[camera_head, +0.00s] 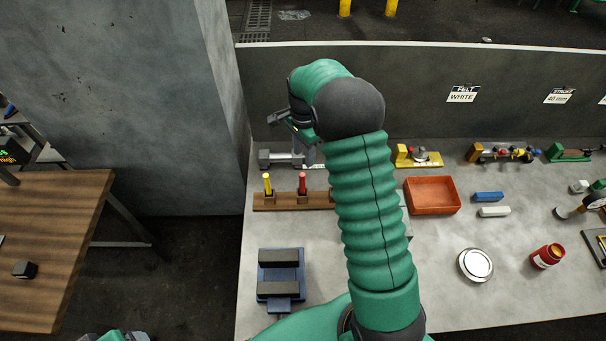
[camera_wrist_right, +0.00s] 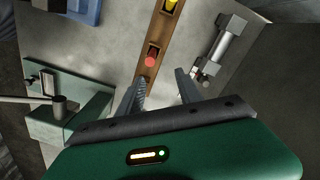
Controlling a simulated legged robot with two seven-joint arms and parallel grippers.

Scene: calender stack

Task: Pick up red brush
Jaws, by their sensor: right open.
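The red brush (camera_head: 302,183) stands upright in a wooden rack (camera_head: 322,198) on the grey bench, to the right of a yellow brush (camera_head: 267,184). In the right wrist view the red brush (camera_wrist_right: 150,60) shows its round red end just beyond the fingertips. My right gripper (camera_head: 303,150) is above and behind the rack in the head view. Its two fingers (camera_wrist_right: 160,77) are apart and nothing is between them; the red brush is slightly left of their middle. My right arm hides the rack's right end. My left gripper is not in view.
A grey metal tool (camera_wrist_right: 225,48) lies close to the right finger. A blue block-like fixture (camera_head: 280,282) stands in front of the rack. An orange tray (camera_head: 431,195), a white-topped round tin (camera_head: 475,265) and a red jar (camera_head: 547,256) are farther right. Bare bench lies around the tin.

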